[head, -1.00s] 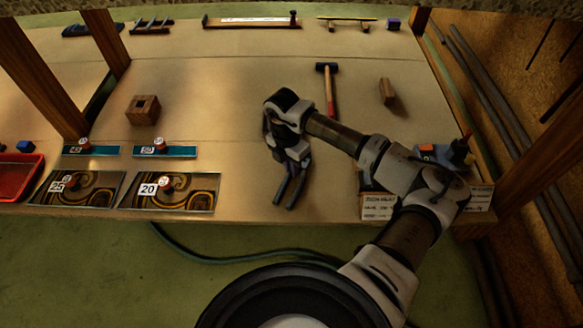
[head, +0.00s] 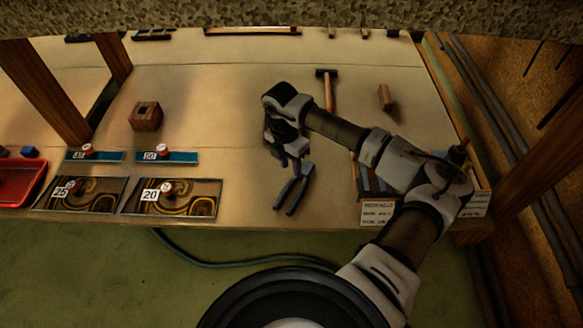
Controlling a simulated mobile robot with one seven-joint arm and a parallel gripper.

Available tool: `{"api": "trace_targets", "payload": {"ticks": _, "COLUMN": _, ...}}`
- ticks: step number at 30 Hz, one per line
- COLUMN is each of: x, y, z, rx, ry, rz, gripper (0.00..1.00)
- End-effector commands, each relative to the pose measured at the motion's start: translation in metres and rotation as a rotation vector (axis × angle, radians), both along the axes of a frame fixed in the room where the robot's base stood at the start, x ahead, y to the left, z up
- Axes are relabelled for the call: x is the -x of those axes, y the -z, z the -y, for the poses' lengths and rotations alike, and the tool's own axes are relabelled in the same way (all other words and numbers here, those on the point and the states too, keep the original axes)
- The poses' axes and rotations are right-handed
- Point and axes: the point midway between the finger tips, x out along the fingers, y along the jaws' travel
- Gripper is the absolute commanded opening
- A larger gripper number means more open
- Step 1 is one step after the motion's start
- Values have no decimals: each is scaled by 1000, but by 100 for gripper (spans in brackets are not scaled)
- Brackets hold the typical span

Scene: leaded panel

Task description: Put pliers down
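The pliers (head: 293,193), with dark blue-grey handles, lie on the tan bench top near its front edge, handles spread toward the front. My gripper (head: 291,163) points down just behind and above them, at the head end of the pliers. Its two fingertips look parted, with the pliers' head beside the right one. Whether a finger still touches the pliers is hard to see.
A hammer (head: 328,92) and a wooden block (head: 386,97) lie behind my arm. A holed wooden block (head: 145,115), patterned panels numbered 25 (head: 80,195) and 20 (head: 172,197), and a red tray (head: 20,182) are left. A labelled rack (head: 378,212) stands right.

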Motion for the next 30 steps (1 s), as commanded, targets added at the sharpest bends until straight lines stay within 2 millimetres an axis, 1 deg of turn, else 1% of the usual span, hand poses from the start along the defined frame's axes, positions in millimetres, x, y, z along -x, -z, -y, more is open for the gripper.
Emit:
{"api": "trace_targets", "payload": {"ticks": 1, "x": -1, "y": -18, "z": -1, "rx": 2, "ry": -1, "rz": 2, "gripper": 33}}
{"api": "trace_targets", "payload": {"ticks": 6, "x": -4, "y": -52, "z": -5, "rx": 2, "ry": -1, "rz": 2, "gripper": 33}}
{"api": "trace_targets", "payload": {"ticks": 9, "x": -6, "y": -67, "z": -7, "rx": 1, "ry": -1, "rz": 1, "gripper": 33}}
{"api": "trace_targets", "payload": {"ticks": 12, "x": -6, "y": -77, "z": -8, "rx": 0, "ry": -1, "rz": 0, "gripper": 33}}
{"api": "trace_targets", "payload": {"ticks": 17, "x": -7, "y": -82, "z": -9, "rx": 0, "ry": 0, "rz": 0, "gripper": 33}}
{"api": "trace_targets", "payload": {"ticks": 30, "x": -7, "y": -82, "z": -9, "rx": -1, "ry": 0, "rz": -1, "gripper": 33}}
